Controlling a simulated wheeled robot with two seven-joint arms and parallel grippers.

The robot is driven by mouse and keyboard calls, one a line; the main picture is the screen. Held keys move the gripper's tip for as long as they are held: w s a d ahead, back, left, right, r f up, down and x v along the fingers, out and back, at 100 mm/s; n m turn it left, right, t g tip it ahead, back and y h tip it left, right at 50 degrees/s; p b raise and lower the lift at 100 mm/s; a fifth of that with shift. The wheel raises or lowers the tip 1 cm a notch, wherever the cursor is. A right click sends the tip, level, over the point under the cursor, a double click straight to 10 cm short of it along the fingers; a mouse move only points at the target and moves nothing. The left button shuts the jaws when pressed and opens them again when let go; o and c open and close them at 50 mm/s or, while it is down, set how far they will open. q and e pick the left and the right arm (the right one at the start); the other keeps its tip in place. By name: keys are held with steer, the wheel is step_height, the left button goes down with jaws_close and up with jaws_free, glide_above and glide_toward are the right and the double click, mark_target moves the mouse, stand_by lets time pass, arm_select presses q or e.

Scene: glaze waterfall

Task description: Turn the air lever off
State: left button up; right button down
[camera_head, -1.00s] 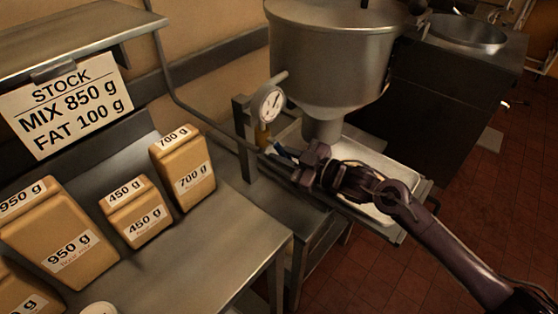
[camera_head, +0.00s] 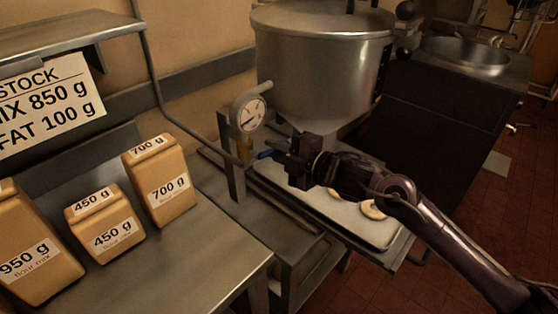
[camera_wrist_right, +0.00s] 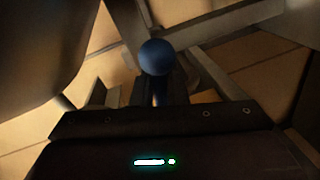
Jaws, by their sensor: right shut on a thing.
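The blue air lever (camera_head: 265,154) sticks out beside the pipe under the pressure gauge (camera_head: 251,115). In the right wrist view its round blue knob (camera_wrist_right: 154,57) stands between the fingers. My right gripper (camera_head: 276,155) reaches in from the right and is shut on the lever. The fingers partly hide the lever in the head view. A brass-coloured fitting (camera_head: 244,150) sits below the gauge. My left gripper is not in view.
A large steel hopper (camera_head: 315,65) stands just behind my right gripper. Below my forearm is a tray (camera_head: 380,235) with pale round pieces (camera_head: 374,209). Flour mix bags (camera_head: 157,180) stand on the steel table at left, under a shelf.

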steer(key=shift+r+n+b, duration=0.6)
steer(key=shift+n+b, duration=0.15)
steer(key=shift+n, duration=0.45)
steer(key=c, duration=1.5)
jaws_free()
steer(key=shift+r, duration=0.1)
steer(key=b+v, duration=0.1)
steer(key=v, duration=0.6)
steer(key=shift+s+d, duration=0.2)
steer(key=shift+s, duration=0.15)
